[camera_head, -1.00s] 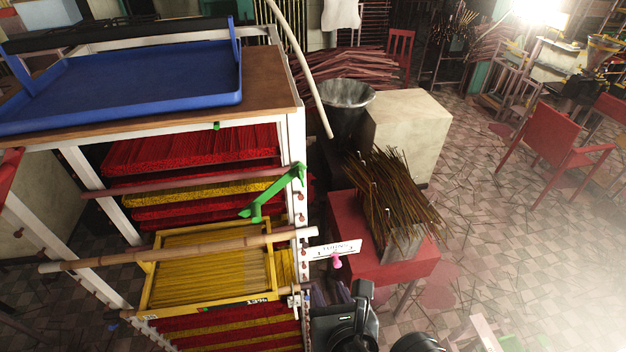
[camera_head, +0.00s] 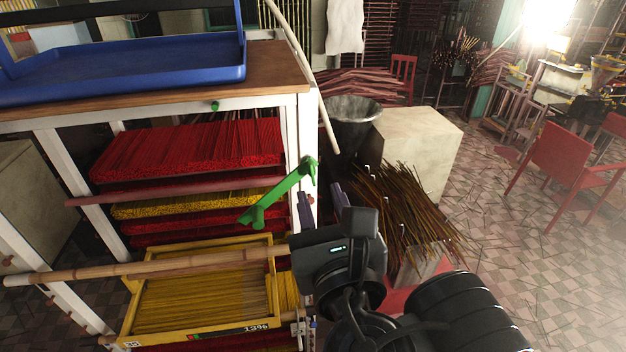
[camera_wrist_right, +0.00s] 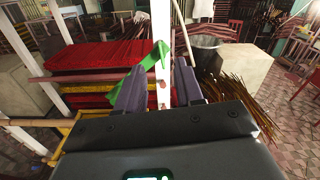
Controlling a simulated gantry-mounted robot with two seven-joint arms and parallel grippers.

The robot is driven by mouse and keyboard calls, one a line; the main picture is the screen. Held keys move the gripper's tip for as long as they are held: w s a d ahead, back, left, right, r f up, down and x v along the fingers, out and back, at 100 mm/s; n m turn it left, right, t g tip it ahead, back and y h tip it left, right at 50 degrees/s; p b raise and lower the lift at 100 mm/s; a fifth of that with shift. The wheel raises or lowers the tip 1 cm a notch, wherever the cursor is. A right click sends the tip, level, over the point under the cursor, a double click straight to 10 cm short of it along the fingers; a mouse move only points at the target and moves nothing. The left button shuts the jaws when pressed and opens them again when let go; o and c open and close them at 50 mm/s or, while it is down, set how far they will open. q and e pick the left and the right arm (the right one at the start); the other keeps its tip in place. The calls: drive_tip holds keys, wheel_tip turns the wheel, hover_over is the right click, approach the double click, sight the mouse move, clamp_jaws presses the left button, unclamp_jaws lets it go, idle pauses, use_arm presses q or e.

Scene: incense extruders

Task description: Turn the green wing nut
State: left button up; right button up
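A long green piece (camera_head: 280,197), which I take to be the green wing nut, is fixed to the white post of the rack and slants down to the left. It also shows in the right wrist view (camera_wrist_right: 152,62), just beyond the fingertips. My right gripper (camera_head: 321,200) is open and empty, with its fingers pointing up just right of and below the green piece's upper end. In the right wrist view the two purple-grey fingers (camera_wrist_right: 158,86) stand apart with the white post between them. I cannot tell whether they touch anything. My left gripper is not in view.
The rack holds red and yellow incense bundles (camera_head: 185,150) and a yellow tray (camera_head: 125,325). A bamboo pole (camera_head: 140,268) crosses its front. A blue tray (camera_head: 130,82) lies on top. A small green knob (camera_head: 215,106) sits under the top. Dark sticks (camera_head: 400,205) stand right of my gripper.

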sight(312, 171)
drive_tip(key=w+b, duration=0.2)
drive_tip(key=w, duration=0.1)
drive_tip(key=w+b, duration=0.1)
drive_tip(key=w, duration=0.1)
drive_tip(key=shift+a+f, duration=0.15)
drive_tip(key=shift+a, duration=0.2)
drive_tip(key=shift+w+a+b, duration=0.2)
drive_tip(key=shift+w+b, duration=0.35)
drive_tip(key=shift+w, duration=0.5)
clamp_jaws()
